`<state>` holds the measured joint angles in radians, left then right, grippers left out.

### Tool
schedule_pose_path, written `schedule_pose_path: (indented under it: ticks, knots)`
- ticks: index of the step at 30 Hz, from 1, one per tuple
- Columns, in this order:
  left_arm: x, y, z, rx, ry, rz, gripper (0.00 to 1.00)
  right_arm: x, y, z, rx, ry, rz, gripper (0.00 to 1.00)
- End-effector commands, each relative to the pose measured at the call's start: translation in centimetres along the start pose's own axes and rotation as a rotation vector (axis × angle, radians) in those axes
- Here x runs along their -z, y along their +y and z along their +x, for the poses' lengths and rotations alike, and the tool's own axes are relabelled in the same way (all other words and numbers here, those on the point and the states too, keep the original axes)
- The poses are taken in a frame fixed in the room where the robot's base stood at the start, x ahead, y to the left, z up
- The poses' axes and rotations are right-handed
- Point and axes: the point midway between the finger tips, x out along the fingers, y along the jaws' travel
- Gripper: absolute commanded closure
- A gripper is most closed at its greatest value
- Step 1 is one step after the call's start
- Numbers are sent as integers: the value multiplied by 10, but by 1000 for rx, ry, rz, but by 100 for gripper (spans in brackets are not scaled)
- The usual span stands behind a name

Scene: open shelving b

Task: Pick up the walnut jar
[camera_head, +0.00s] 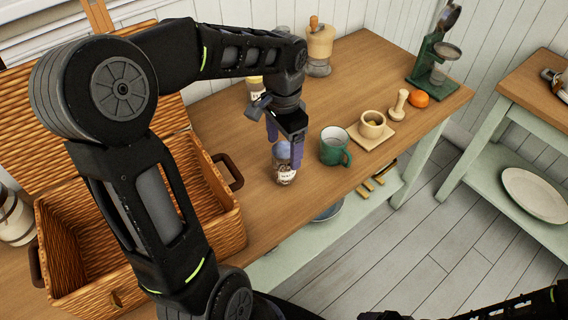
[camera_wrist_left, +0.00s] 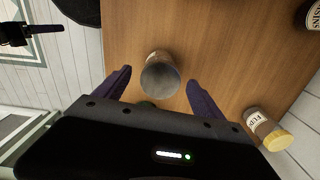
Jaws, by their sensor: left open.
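The walnut jar (camera_head: 285,172), a small glass jar with a grey-blue lid and a white label, stands upright on the wooden worktop near its front edge. My left gripper (camera_head: 284,143) points down over it, with its purple fingers open around the lid. In the left wrist view the jar (camera_wrist_left: 160,74) is between the two spread fingertips (camera_wrist_left: 159,80), with a gap showing on each side. My right arm shows at the bottom right of the head view; its fingers are not clear.
A green mug (camera_head: 334,148) stands close to the right of the jar. An open wicker basket (camera_head: 222,238) is to the left. A yellow-lidded jar (camera_head: 254,86) stands behind. A wooden cup (camera_head: 372,124), a grinder (camera_head: 319,48) and an orange fruit (camera_head: 419,99) are farther off.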

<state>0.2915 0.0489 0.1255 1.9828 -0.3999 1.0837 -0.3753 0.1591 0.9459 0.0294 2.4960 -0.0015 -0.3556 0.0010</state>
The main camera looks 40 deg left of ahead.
Motion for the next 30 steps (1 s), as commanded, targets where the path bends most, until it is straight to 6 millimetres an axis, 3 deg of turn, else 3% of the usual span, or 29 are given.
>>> schedule_pose_path:
  ticks: [7,19,30]
  knots:
    - [0,0,23,-2,-2,0,21,0,0,-1,0,0,0,21]
    - [0,0,30,-2,-2,0,21,0,-1,-2,0,0,0,21]
    - [0,0,76,-2,-3,0,21,0,-3,-7,0,0,0,21]
